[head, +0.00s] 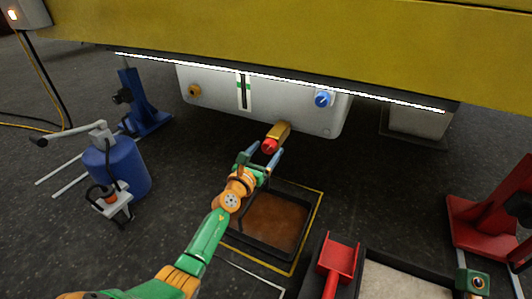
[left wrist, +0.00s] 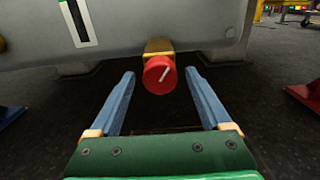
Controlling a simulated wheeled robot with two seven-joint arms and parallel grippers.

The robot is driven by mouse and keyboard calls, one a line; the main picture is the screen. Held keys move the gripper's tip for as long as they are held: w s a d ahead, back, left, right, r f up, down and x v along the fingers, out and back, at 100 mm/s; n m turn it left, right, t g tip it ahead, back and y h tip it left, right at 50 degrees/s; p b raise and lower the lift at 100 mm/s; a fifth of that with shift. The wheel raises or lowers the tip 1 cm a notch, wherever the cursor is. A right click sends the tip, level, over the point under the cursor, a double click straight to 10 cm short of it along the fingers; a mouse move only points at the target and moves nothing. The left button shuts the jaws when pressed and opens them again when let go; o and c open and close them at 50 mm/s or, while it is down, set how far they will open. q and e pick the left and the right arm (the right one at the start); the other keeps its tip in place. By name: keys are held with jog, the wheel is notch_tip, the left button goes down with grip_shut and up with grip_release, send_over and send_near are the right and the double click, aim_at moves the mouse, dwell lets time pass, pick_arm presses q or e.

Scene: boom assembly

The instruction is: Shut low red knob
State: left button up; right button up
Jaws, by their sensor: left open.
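The low red knob (head: 269,146) sits on the end of a yellow fitting (head: 281,131) under the grey tank (head: 214,84). In the left wrist view the red knob (left wrist: 159,75) shows a pale slanted mark on its face. My left gripper (head: 261,156) is open, with its blue fingers pointing at the knob. In the left wrist view the fingers (left wrist: 160,76) stand on either side of the knob, with a gap on both sides. I cannot tell if the tips reach alongside it. My right gripper is not in view.
A blue knob (head: 323,99) and an orange plug (head: 194,91) are on the tank face. A tray of brown liquid (head: 272,222) lies below. A blue drum (head: 118,166) stands left; a red stand (head: 495,222) stands right. The yellow boom (head: 300,40) runs overhead.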

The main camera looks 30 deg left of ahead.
pick_arm(q)
grip_shut()
